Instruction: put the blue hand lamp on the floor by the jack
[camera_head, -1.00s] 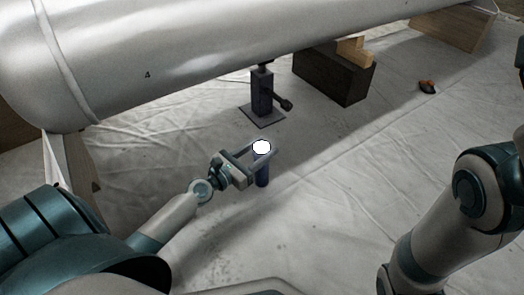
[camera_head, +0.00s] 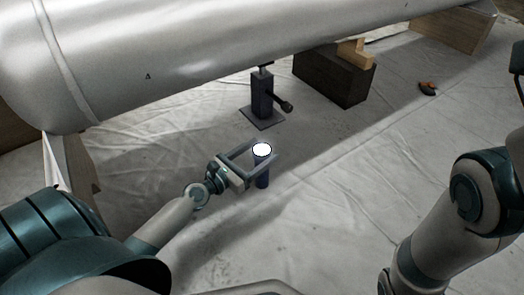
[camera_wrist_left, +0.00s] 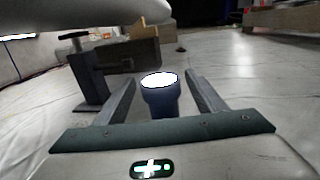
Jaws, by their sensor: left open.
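The blue hand lamp (camera_head: 262,172) stands upright on the sheeted floor with its white lit face on top. It also shows in the left wrist view (camera_wrist_left: 160,101), between the two fingers. My left gripper (camera_head: 262,147) is open, with one finger on each side of the lamp and a gap on both sides in the wrist view. The dark jack (camera_head: 262,98) stands on its square plate just beyond the lamp, under the big white cylinder; it shows at the left in the wrist view (camera_wrist_left: 88,78). My right gripper is out of view.
The white cylinder (camera_head: 200,45) hangs low across the back. A dark block (camera_head: 335,78) with wood on it stands right of the jack. A small orange and dark item (camera_head: 428,87) lies farther right. The floor right of the lamp is clear.

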